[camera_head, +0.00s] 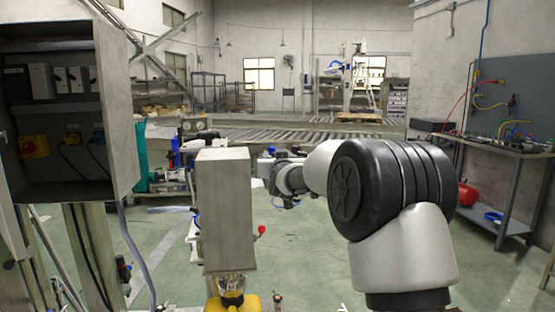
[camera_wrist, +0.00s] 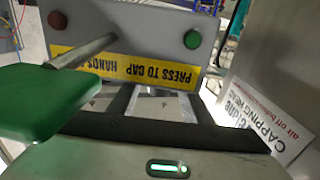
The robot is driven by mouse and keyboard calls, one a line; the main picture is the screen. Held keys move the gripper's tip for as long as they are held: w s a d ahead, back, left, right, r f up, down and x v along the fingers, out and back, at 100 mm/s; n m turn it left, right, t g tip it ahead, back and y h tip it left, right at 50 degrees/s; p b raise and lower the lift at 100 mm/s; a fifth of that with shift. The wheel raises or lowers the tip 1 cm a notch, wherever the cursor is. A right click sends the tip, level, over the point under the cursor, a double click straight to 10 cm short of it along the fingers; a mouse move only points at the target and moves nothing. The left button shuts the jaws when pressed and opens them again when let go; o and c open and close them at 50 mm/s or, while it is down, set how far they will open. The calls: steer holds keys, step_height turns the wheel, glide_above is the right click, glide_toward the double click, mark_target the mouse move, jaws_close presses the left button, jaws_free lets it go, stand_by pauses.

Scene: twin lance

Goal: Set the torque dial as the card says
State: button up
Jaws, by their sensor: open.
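No torque dial can be made out in either view. A white card (camera_wrist: 262,118) headed "CAPPING HEAD" is at the right of the wrist view, tilted and cut by the frame edge; no torque setting is legible on it. My gripper (camera_wrist: 160,94) is open and empty in the wrist view, its two dark fingers apart in front of a grey panel (camera_wrist: 128,25). The panel has a red button (camera_wrist: 57,19), a green button (camera_wrist: 193,39) and a yellow "PRESS TO CAP" label (camera_wrist: 150,69). In the head view the gripper is not clear beyond my arm.
An open electrical cabinet (camera_head: 117,120) is at far left.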

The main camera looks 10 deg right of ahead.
steer(key=s+a, duration=0.1)
steer(key=s, duration=1.6)
steer(key=shift+s+p, duration=0.15)
steer(key=shift+p, duration=0.2)
